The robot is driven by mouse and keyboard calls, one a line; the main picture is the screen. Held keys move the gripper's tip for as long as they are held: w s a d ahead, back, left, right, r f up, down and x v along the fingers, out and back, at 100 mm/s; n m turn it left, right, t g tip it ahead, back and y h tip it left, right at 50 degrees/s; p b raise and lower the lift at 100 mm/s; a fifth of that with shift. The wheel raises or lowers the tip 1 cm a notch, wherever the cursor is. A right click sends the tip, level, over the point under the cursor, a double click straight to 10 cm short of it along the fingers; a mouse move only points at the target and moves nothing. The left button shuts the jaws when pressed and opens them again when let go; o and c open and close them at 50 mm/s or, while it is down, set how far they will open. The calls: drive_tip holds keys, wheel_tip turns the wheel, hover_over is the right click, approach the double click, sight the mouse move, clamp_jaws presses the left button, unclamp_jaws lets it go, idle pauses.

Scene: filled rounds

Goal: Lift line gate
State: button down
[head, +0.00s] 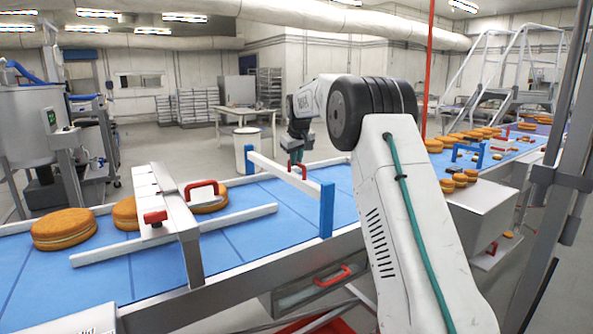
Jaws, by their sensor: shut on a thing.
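The line gate is a white bar (275,173) spanning two blue posts, a near post (327,210) and a far post (249,158), across the blue conveyor belt (255,230). The bar sits near the tops of the posts, with belt showing beneath it. A red handle (303,171) rises from the bar. My gripper (295,160) reaches down from behind and is shut on the red handle. Its fingertips are small and partly dark in the view.
Filled round cakes (64,229) lie on the belt at left, some under a white bridge (160,200) with red handles. White guide rails run along the belt. More rounds (460,180) stand at right, beyond my arm. A steel vat (30,125) stands at far left.

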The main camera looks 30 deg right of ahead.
drive_tip(key=shift+r, duration=0.1)
drive_tip(key=c, duration=1.4)
unclamp_jaws()
drive_tip(key=v, duration=0.7)
drive_tip(key=shift+r, duration=0.35)
drive_tip(key=shift+s, duration=0.2)
